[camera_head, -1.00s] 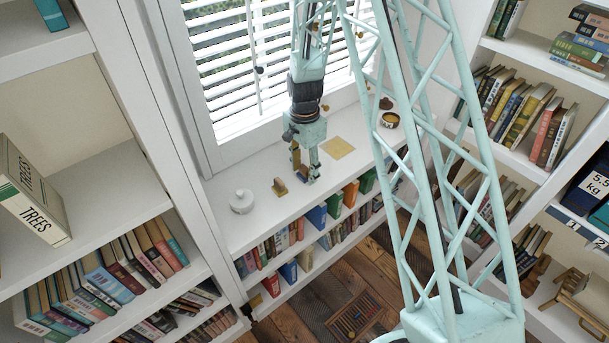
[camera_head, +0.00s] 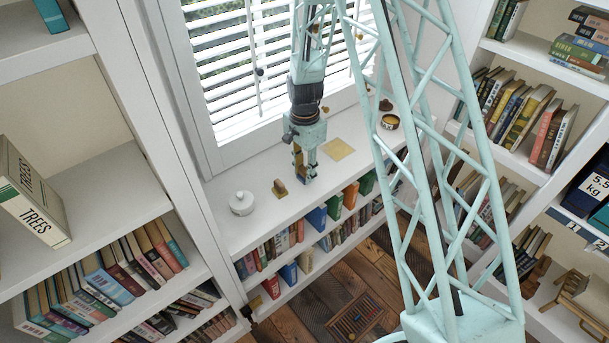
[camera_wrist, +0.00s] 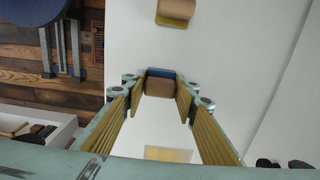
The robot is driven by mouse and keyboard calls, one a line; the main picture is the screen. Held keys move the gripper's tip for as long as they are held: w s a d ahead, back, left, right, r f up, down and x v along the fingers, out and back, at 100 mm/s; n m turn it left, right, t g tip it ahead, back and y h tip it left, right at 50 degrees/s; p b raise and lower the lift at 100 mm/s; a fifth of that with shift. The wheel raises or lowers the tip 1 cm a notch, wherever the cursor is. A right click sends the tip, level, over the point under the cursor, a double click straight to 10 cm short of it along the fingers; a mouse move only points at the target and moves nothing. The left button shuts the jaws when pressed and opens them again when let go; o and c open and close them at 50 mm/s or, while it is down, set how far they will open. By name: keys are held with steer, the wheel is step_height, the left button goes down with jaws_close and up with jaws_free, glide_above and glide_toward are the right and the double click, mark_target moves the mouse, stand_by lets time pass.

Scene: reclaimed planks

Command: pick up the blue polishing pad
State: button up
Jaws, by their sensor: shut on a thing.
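The blue polishing pad (camera_wrist: 160,73) has a blue layer and a tan block-like body. In the wrist view it sits between the fingertips of my gripper (camera_wrist: 163,86), which is shut on it. In the head view my gripper (camera_head: 304,174) points down at the white windowsill shelf, near its front edge. The pad is too small and covered to make out clearly there. I cannot tell whether it still touches the shelf.
A tan block with a yellow layer (camera_head: 280,188) stands just left of my gripper; it also shows in the wrist view (camera_wrist: 176,10). A white lidded jar (camera_head: 242,202) is further left. A flat yellow square (camera_head: 338,149) and a round tin (camera_head: 390,121) lie right.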

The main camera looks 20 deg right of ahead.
mark_target(304, 169)
steer(key=shift+r, duration=0.1)
steer(key=shift+r+p, duration=0.6)
steer(key=shift+r, duration=1.1)
steer(key=s+r+p, duration=0.1)
steer(key=s, duration=1.5)
steer(key=shift+r+p, duration=0.2)
steer(key=shift+p, duration=0.2)
steer(key=shift+o, duration=0.2)
